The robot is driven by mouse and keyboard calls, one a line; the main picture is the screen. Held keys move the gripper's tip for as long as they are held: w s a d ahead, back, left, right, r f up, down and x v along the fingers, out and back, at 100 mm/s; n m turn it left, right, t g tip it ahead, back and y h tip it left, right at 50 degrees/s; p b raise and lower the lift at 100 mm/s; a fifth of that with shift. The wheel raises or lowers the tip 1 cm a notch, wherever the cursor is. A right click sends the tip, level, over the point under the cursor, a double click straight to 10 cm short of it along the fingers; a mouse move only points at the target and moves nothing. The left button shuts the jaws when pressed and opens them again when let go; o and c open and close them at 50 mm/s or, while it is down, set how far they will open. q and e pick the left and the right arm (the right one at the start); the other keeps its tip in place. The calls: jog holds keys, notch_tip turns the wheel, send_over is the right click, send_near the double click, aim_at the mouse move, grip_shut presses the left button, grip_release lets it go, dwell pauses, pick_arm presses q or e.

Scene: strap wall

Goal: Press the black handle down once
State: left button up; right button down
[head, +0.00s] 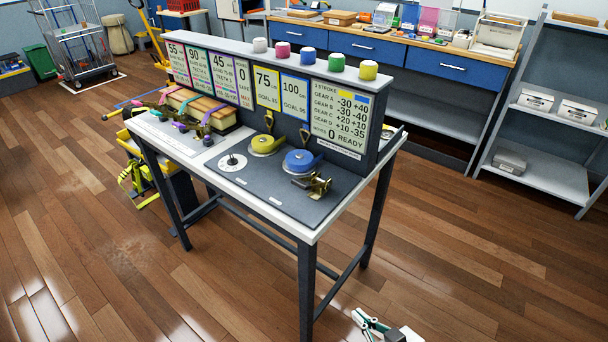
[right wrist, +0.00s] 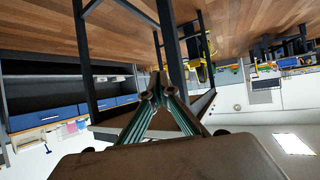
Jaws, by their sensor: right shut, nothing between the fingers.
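A small brass and black mechanism (head: 313,185) sits on the dark right-hand panel of the table (head: 286,220), near its front right edge. It is too small for me to make out a handle on it clearly. A black knob (head: 232,160) stands on a white round dial on the same panel. My right gripper (head: 362,317) is low at the bottom edge of the head view, in front of the table and well apart from it. It is shut and empty; its fingers (right wrist: 156,92) also show in the right wrist view. My left gripper is not in view.
A yellow disc (head: 263,145) and a blue disc (head: 302,160) lie behind the mechanism. An upright board (head: 340,120) with number cards and coloured knobs stands along the table's back. Straps lie over a wooden block (head: 196,108) at left. The floor in front is clear.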

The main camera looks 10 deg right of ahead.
jog(key=w+r+y, duration=0.1)
jog(key=w+r, duration=0.3)
jog(key=r, duration=0.1)
jog(key=w+a+r+y, duration=0.1)
jog(key=w+r+y, duration=0.1)
jog(key=w+r, duration=0.3)
jog(key=w+a+r+y, duration=0.1)
jog(key=w+r+y, duration=0.1)
jog(key=w+r, duration=0.3)
notch_tip(320, 180, up, 2)
jog(key=shift+r+b, duration=0.15)
jog(key=shift+b, duration=0.25)
jog(key=w+d+r+g+y, duration=0.1)
jog(key=w+d+r+y, duration=0.1)
jog(key=r, duration=1.4)
jog(key=shift+w+r+g+y+b, duration=0.3)
jog(key=shift+w+g+y, duration=0.1)
jog(key=shift+w+y, duration=0.15)
